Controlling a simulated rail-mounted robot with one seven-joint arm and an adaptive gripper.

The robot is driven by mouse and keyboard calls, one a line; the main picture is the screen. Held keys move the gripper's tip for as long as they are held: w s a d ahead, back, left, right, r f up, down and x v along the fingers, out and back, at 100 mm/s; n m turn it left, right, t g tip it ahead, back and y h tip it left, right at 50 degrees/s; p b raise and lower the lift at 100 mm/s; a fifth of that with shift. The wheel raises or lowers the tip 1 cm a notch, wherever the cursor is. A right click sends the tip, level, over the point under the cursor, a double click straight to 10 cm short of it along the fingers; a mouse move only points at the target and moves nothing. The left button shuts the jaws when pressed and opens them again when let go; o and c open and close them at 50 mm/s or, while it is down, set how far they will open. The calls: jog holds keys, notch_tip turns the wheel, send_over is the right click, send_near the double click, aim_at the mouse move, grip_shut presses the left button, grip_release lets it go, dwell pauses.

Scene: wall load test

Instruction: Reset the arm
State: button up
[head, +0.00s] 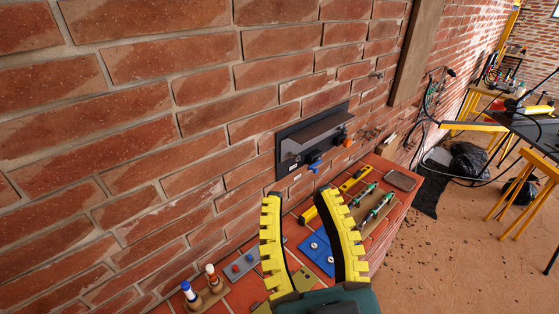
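My gripper (300,196) is in the lower middle of the head view, with two yellow toothed fingers backed in dark material. The fingers are spread apart and nothing is held between them. Through the gap I see the brick-red bench top (232,296) and a blue plate (318,247) lying on it. The teal gripper body shows at the bottom edge; the rest of my arm is out of view.
A dark panel with a shelf (318,131) is fixed to the brick wall beyond my fingers. Green-handled tools (374,208), a yellow level (354,180) and two capped bottles (188,291) are on the bench.

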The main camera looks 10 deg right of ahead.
notch_tip(320, 180, up, 23)
jog(key=p, duration=2.2)
jog(key=shift+r, duration=0.15)
